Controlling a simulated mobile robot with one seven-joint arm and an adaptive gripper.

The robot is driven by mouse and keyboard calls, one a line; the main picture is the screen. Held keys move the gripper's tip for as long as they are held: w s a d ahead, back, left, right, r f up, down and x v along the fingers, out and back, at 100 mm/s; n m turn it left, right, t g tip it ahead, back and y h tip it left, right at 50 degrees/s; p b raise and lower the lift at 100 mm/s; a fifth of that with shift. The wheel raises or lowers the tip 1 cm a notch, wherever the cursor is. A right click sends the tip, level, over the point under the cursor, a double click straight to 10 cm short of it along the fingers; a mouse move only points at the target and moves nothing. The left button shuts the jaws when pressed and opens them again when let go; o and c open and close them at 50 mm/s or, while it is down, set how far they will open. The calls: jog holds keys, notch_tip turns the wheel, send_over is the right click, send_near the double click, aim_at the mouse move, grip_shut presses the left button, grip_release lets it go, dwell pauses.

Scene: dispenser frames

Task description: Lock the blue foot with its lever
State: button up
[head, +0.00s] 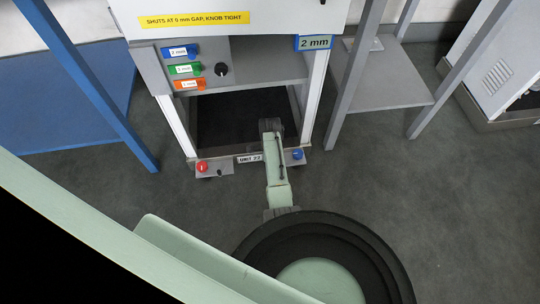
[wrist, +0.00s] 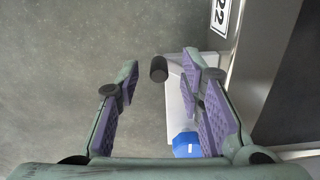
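The blue foot's round blue cap (head: 297,154) is at the right of the unit's bottom front, beside the "UNIT 22" plate. In the wrist view the blue cap (wrist: 186,146) is low, partly behind the right finger, on a pale grey bracket (wrist: 178,103). A short black cylinder (wrist: 158,69), seemingly the lever's grip, shows near the bracket's edge. My gripper (wrist: 162,75) is open, and the cylinder appears between its fingertips with a gap on the left. I cannot tell its depth or any contact. In the head view my arm hides the gripper and lever.
A red foot (head: 202,167) is on the lower left, with a small black part beside it. Blue, green and orange tags and a black knob (head: 222,69) are above. A blue table (head: 60,100) stands left and a grey stand (head: 385,80) right. The floor in front is clear.

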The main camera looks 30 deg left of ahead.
notch_tip(320, 180, up, 11)
dwell(0.3)
jog(key=shift+f, duration=0.1)
